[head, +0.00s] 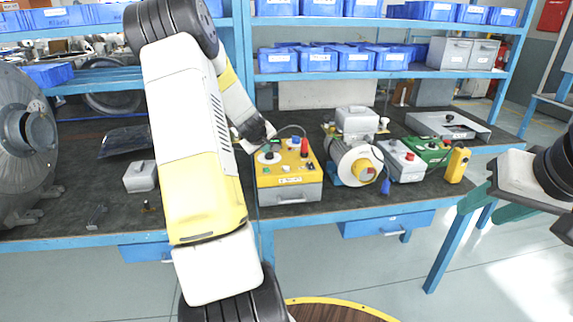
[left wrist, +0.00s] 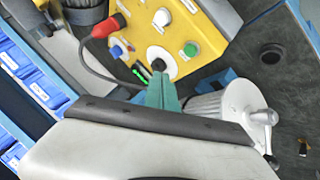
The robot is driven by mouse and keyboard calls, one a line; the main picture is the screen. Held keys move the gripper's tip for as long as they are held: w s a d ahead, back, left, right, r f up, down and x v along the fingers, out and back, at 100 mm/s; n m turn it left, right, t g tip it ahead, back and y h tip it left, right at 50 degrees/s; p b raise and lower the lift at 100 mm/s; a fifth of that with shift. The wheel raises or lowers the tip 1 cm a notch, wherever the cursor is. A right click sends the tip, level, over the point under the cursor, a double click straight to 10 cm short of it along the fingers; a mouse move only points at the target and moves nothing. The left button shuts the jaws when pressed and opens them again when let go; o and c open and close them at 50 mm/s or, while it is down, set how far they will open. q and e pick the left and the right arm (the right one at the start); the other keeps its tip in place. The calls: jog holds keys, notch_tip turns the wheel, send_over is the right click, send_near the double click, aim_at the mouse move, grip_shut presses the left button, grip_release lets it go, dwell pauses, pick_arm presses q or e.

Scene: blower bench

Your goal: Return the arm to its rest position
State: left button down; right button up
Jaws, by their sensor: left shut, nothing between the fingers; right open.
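My left arm crosses the head view, and its wrist (head: 256,132) hangs above the left side of the yellow-topped control box (head: 290,181). In the left wrist view, the green fingers of my left gripper (left wrist: 163,88) are together with nothing between them. Their tips are close to a black knob on a white dial (left wrist: 157,56) on the yellow panel (left wrist: 205,37); I cannot tell whether they touch. My right gripper (head: 481,201) is at the right of the head view, its green fingers apart and empty, in front of the bench.
A red plug (left wrist: 108,26) with a dark cable is on the panel. A motor unit (head: 353,160), a green box (head: 427,150) and a yellow handset (head: 456,165) stand right of the control box. A grey blower housing (head: 22,140) stands left. Shelves with blue bins (head: 319,60) rise behind.

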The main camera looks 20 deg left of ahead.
dwell(0.3)
pick_arm(q)
jog(key=s+d+r+m+h, duration=0.1)
jog(key=s+d+r+m, duration=0.2)
jog(key=s+d+r, duration=0.35)
jog(key=s+d+r+m+h, duration=0.25)
jog(key=d+r, duration=0.45)
jog(key=d, duration=0.4)
jog(key=s+d+r+m+g, duration=0.1)
jog(key=s+d+m, duration=0.2)
jog(key=s, duration=0.9)
jog(key=s+d+r+m+g, duration=0.1)
jog(key=s+d+r+m, duration=0.1)
jog(key=s+d, duration=0.5)
jog(key=s+m, duration=0.1)
jog(key=s, duration=0.5)
jog(key=shift+s+r+m+g+h, duration=0.3)
jog(key=shift+m+g+h, duration=0.05)
jog(key=shift+g, duration=0.05)
